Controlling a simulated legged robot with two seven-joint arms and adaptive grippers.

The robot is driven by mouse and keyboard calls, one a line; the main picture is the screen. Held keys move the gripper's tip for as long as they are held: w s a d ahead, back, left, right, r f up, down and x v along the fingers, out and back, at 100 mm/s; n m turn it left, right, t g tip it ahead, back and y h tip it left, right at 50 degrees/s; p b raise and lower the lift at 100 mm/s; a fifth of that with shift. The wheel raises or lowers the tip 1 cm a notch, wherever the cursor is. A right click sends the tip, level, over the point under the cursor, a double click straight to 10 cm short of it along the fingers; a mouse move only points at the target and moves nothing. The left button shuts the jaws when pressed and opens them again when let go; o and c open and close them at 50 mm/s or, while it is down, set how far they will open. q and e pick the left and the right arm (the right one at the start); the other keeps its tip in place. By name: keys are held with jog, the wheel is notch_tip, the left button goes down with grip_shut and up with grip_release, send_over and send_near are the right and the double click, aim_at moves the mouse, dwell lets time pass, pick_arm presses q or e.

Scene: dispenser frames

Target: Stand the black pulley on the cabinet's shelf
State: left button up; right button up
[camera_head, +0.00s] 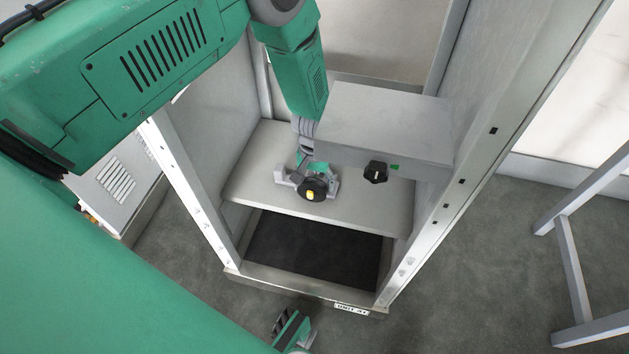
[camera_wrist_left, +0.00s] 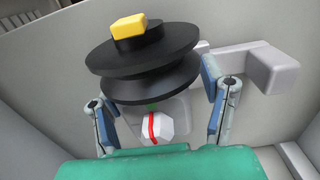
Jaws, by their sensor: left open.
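The black pulley (camera_head: 318,190), a grooved disc with a yellow block on its hub, is at the cabinet's shelf (camera_head: 260,184), beside a light grey bracket (camera_head: 287,177). It fills the upper middle of the left wrist view (camera_wrist_left: 140,62). My left gripper (camera_head: 314,168) reaches down into the cabinet (camera_head: 197,140) right behind the pulley. In the wrist view its blue-padded fingers (camera_wrist_left: 160,85) are apart, one on each side of the pulley's lower part. The pulley's contact with the bracket is hidden. My right gripper (camera_head: 292,328) is at the bottom edge, below the cabinet, partly cut off.
A grey box (camera_head: 375,125) with a black knob (camera_head: 376,173) juts out above the shelf's right part. Cabinet posts stand left and right (camera_head: 440,205). A dark opening (camera_head: 315,250) lies below the shelf. A grey metal frame (camera_head: 567,270) stands at far right.

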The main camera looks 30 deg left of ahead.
pick_arm(q)
notch_tip(320, 180, up, 11)
jog(key=p, duration=0.4)
jog(key=shift+w, duration=0.1)
jog(key=shift+r, duration=0.55)
jog(key=s+a+f+m, duration=0.1)
jog(key=s+f, duration=0.2)
jog(key=s, duration=0.5)
jog(key=s+a+f, duration=0.1)
jog(key=s+f, duration=0.2)
jog(key=s, duration=0.5)
jog(key=s+r+m, duration=0.1)
jog(key=s+m, duration=0.1)
jog(key=s, duration=1.1)
jog(key=shift+s+r+t, duration=0.35)
jog(key=shift+s+t, duration=0.05)
